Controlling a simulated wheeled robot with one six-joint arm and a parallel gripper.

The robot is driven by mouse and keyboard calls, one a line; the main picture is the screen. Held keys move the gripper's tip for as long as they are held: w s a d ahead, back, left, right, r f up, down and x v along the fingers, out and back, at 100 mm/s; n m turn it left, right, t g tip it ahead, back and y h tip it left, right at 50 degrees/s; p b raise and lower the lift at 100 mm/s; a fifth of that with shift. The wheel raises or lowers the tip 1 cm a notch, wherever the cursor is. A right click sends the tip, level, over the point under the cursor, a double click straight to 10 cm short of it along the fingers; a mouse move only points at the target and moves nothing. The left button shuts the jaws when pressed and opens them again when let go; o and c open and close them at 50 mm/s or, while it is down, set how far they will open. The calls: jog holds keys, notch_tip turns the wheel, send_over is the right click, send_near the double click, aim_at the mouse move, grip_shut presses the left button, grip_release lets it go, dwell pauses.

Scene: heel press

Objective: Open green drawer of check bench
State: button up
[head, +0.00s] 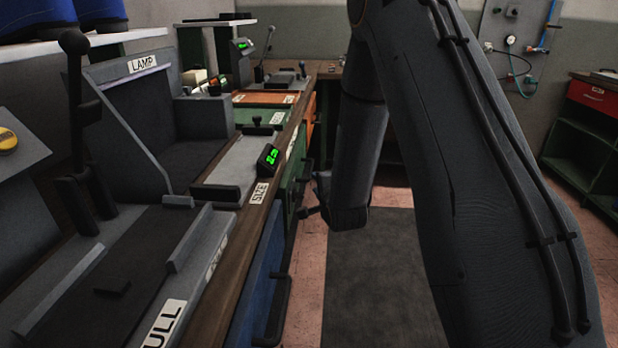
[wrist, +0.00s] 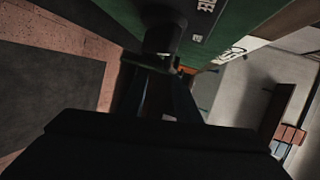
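The check bench (head: 245,240) runs along the left of the head view. Its green drawer front (head: 289,185) sits below the worktop edge, between a blue front and an orange one, and looks flush with them. A dark bar handle (head: 304,180) stands out from it. In the wrist view the green front (wrist: 232,25) fills the top, with white lettering, and the dark handle (wrist: 160,32) lies just beyond my fingers. My gripper (head: 312,207) is at the handle, partly hidden by my arm in the head view. Its fingers (wrist: 158,75) are dark, and their gap and any contact are unclear.
The blue drawer front (head: 258,270) has its own dark handle (head: 278,310) nearer the camera. Levers, fixtures and a green-lit display (head: 268,157) stand on the worktop. A dark floor mat (head: 375,285) lies right of the bench. A green shelf unit (head: 585,150) is at far right.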

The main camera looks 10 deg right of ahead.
aim_at(310, 169)
jog(key=w+m+t, duration=0.2)
jog(key=w, duration=0.1)
jog(key=w+m+t+b, duration=0.1)
jog(key=w+m+t, duration=0.1)
jog(key=w, duration=0.1)
jog(key=w+m+t+b, duration=0.1)
jog(key=w+m, duration=0.1)
jog(key=w, duration=0.1)
jog(key=shift+w+a+f+m+t+y, duration=0.2)
jog(key=shift+m+t+y, duration=0.1)
jog(key=shift+t, duration=0.1)
jog(key=shift+s, duration=0.1)
grip_shut()
